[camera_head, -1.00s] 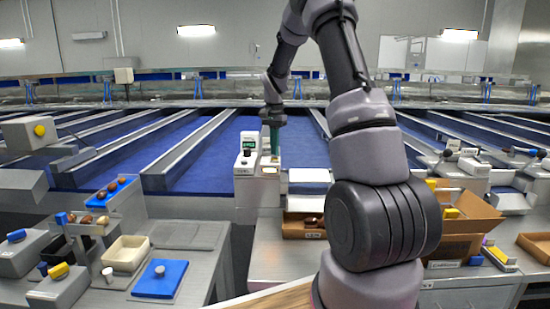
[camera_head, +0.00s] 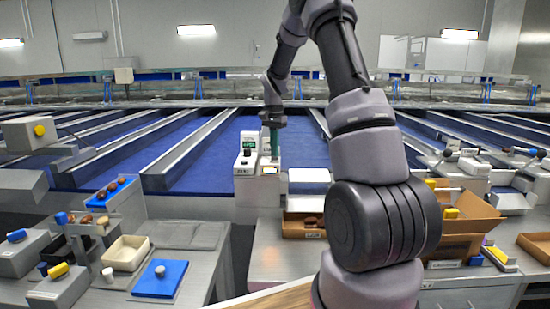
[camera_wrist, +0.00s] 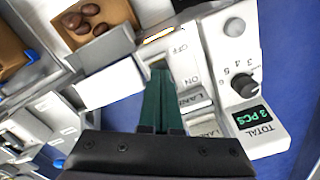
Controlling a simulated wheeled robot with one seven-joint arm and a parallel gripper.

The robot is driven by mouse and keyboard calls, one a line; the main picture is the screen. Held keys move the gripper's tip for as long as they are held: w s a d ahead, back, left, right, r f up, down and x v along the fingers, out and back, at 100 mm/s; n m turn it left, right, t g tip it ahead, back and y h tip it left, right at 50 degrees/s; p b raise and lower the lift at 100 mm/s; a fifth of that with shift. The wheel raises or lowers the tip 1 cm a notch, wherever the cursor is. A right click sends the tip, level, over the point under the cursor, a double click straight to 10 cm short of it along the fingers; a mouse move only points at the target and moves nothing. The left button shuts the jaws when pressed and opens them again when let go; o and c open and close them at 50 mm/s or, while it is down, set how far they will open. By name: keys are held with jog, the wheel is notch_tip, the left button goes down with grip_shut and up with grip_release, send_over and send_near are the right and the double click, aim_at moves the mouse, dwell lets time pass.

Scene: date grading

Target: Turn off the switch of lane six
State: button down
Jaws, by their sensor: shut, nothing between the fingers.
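The lane switch panel (camera_wrist: 190,65) is a white housing with printed OFF and ON marks and LANE labels below; the lane number is not readable. My gripper (camera_wrist: 158,70) is shut and empty, its green fingers together over the panel, tips beside the OFF mark. The switch lever is hidden or cannot be made out behind the fingertips, and I cannot tell whether they touch it. A thin yellow strip (camera_wrist: 158,36) shows at the panel's far end. In the head view my gripper (camera_head: 274,155) points down onto the panel (camera_head: 270,170).
A counter unit with a black knob (camera_wrist: 246,86) and a green "3 PCS" display (camera_wrist: 253,118) stands right beside the panel. A cardboard box (camera_wrist: 122,12) with dates lies on the other side. Blue conveyor lanes (camera_head: 215,160) run behind.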

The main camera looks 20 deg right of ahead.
aim_at(274, 159)
notch_tip(274, 159, up, 6)
jog(key=shift+r, duration=0.15)
dwell(0.5)
dwell(0.3)
jog(key=s+a+r+n+t, duration=0.2)
jog(key=s+a+r, duration=0.1)
jog(key=s+r, duration=0.35)
jog(key=s+a+r+n+t, duration=0.1)
jog(key=s+a+r, duration=0.2)
jog(key=s+r, duration=0.4)
jog(key=s+a+n+t+y, duration=0.2)
jog(key=s+a+n+t, duration=0.1)
jog(key=s, duration=1.6)
jog(key=shift+s+a+r+t, duration=0.25)
jog(key=shift+a+t, duration=0.15)
jog(key=shift+t, duration=0.2)
jog(key=shift+w+a, duration=0.1)
jog(key=shift+a, duration=0.05)
